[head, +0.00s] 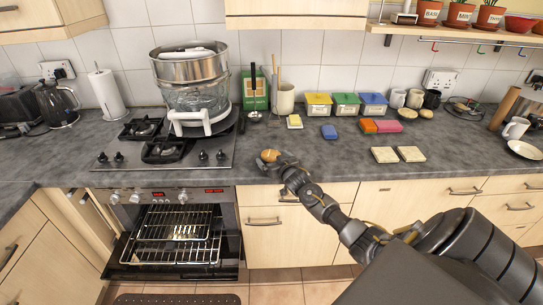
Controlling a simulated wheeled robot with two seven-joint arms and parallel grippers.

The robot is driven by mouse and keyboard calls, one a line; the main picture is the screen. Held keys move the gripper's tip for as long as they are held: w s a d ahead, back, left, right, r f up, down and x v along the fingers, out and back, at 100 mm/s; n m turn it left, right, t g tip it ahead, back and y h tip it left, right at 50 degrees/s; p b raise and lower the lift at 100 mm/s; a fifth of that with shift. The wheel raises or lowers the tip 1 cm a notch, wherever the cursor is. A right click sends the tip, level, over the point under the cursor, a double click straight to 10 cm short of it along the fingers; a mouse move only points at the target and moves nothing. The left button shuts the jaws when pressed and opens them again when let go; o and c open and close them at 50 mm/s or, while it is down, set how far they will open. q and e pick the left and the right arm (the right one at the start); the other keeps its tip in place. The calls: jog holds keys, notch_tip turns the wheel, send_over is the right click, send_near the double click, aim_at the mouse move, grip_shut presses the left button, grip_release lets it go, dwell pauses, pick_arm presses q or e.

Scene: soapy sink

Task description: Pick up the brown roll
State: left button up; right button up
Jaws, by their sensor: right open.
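The brown roll (270,156) is a small, round, brown shape near the front edge of the grey counter. My right gripper (276,161) reaches in from the lower right, with its fingers at the roll. The gripper is open. Its fingers partly cover the roll, and I cannot tell whether they touch it. My left gripper is not in view.
A gas hob (165,150) with a steamer (193,85) on it stands to the left, above an open oven (172,235). Sponges (380,126), lidded boxes (345,104) and two pale squares (384,155) lie to the right. Counter around the roll is clear.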

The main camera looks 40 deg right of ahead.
jog(key=c, duration=1.1)
jog(key=shift+r, duration=0.1)
